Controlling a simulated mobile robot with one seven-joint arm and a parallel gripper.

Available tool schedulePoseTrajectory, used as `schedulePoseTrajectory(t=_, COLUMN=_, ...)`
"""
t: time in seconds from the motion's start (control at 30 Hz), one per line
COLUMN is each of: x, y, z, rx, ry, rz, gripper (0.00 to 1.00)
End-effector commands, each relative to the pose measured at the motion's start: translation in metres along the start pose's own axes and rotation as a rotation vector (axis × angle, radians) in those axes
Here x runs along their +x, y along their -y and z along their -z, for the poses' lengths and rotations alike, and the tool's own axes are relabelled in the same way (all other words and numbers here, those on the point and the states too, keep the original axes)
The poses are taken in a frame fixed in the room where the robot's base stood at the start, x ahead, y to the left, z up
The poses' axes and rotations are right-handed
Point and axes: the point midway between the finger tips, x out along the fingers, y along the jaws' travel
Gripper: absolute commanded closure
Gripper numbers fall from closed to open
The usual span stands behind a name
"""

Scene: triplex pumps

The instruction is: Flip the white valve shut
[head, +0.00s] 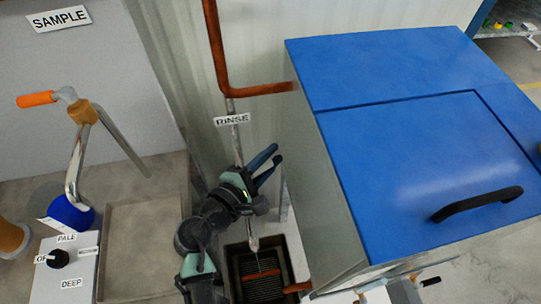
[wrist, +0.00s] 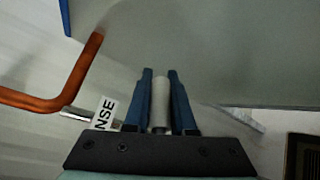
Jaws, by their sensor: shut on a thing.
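My gripper (head: 277,159) is at the rinse pipe, just below the RINSE label (head: 231,120), with its blue fingers pointing up and to the right. In the wrist view the fingers (wrist: 160,73) are closed on both sides of a pale, rounded bar (wrist: 160,102), which looks like the white valve's handle. Its lower end is hidden by the gripper's dark front plate. In the head view my gripper and arm cover the valve, so its angle on the pipe cannot be told there.
A copper pipe (head: 216,45) feeds the rinse pipe from above. A large blue-lidded cabinet (head: 400,80) stands close on the right. A drain with a grate (head: 262,284) lies below. A sink basin (head: 140,235) and an orange-handled tap (head: 37,99) are on the left.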

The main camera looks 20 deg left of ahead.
Motion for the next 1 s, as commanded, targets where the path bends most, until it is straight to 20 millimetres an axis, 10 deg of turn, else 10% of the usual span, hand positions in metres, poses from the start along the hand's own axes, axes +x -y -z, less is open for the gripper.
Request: schedulePoseTrajectory(t=1.0, x=-0.014, y=0.019, z=-0.024, rx=0.094, ry=0.37, rz=0.229, gripper=1.0)
